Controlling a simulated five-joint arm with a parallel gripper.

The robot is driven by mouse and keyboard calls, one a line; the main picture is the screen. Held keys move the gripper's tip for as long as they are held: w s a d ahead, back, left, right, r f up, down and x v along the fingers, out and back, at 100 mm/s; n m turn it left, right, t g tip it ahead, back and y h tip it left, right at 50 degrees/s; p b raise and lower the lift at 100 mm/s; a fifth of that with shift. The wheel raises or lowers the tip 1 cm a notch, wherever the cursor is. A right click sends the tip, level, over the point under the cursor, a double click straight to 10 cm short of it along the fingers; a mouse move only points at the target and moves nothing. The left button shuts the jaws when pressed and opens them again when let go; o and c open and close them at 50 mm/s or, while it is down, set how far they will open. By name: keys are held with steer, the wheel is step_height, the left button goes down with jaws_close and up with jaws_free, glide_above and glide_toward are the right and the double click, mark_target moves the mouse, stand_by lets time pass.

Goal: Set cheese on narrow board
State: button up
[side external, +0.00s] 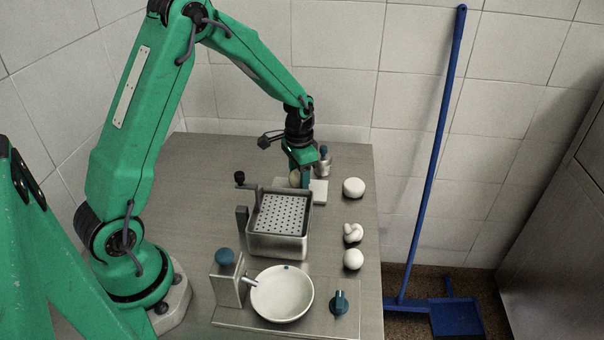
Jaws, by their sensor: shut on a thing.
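My gripper (302,178) is at the far side of the table, pointing down behind the perforated basket. It is shut on a small pale beige, rounded piece (295,177), which looks like the cheese and is partly hidden by the fingers. A flat white slab (319,191), perhaps the narrow board, lies just below and to the right of the gripper. The gripper and basket hide part of it. I cannot tell whether the cheese touches the slab.
A metal basket (278,247) with a perforated insert stands in front of the gripper. Several white lumps, one of them knotted (353,233), line the right edge. A white bowl (282,294) is at the front. A small metal pot (323,166) stands behind the slab.

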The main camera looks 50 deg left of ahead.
steer(key=shift+f, duration=0.35)
stand_by(0.4)
steer(key=o, duration=1.1)
steer(key=shift+o, duration=0.2)
steer(key=shift+r, duration=0.15)
steer(key=shift+r, duration=3.9)
